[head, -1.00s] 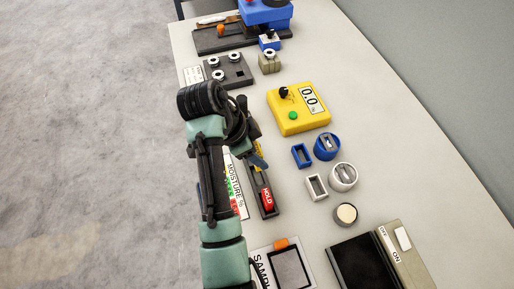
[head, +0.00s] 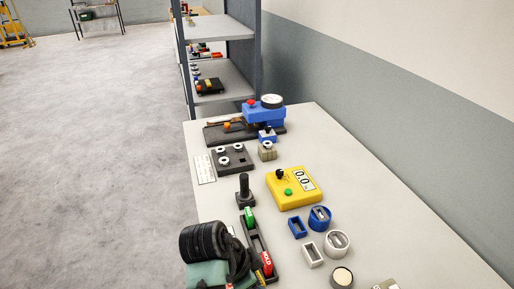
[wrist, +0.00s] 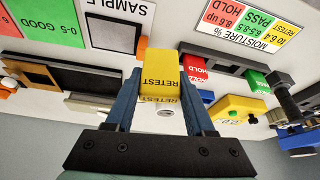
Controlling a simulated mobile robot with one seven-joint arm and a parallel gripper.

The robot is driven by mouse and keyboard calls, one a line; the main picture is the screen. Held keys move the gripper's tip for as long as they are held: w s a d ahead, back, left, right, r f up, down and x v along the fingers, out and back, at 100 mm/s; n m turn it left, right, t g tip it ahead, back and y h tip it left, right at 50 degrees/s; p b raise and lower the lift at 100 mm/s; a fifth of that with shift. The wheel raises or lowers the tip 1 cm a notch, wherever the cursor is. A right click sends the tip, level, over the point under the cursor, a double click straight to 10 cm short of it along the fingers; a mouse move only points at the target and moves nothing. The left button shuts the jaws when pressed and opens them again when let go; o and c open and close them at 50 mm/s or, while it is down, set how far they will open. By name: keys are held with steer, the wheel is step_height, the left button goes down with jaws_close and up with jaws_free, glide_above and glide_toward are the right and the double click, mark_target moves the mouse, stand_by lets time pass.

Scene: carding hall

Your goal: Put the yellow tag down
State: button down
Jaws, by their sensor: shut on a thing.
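My gripper (wrist: 160,78) is shut on the yellow tag (wrist: 163,66), marked RETEST, between its two blue fingers in the wrist view. The dark tag rack (head: 257,244) stands on the table in the head view; it also shows in the wrist view (wrist: 226,66). It holds a green tag (head: 249,218) at its far end and a red HOLD tag (head: 266,263) at its near end, with a bare stretch between. The yellow tag appears apart from the rack in the wrist view. The head view does not clearly show the fingers or the yellow tag.
A dark upright knob (head: 244,188) stands just beyond the rack. The yellow meter (head: 293,188), blue sharpener (head: 320,217) and white sharpener (head: 337,243) are to its right. The wrist view shows the moisture card (wrist: 255,28) and SAMPLE frame (wrist: 136,38).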

steer(key=f+n, duration=0.1)
steer(key=s+f+n+t, duration=0.1)
steer(key=f+n, duration=0.1)
steer(key=f+n+y, duration=0.1)
steer(key=shift+s+d+f+n, duration=0.2)
steer(key=shift+s+f+n, duration=0.1)
steer(key=shift+s, duration=0.1)
steer(key=s+n+y, duration=0.1)
steer(key=s+n, duration=0.1)
steer(key=s+f+n+t, duration=0.1)
steer(key=s+n, duration=0.1)
steer(key=n, duration=0.1)
steer(key=shift+f+y, duration=0.2)
steer(key=shift+y, duration=0.2)
steer(key=shift+s+a+f+n+y, duration=0.2)
steer(key=shift+s+n+y, duration=0.3)
steer(key=shift+n, duration=0.4)
steer(key=shift+s+n+t, duration=0.3)
steer(key=shift+s+n, duration=0.15)
steer(key=shift+n, duration=0.05)
steer(key=shift+r, duration=0.15)
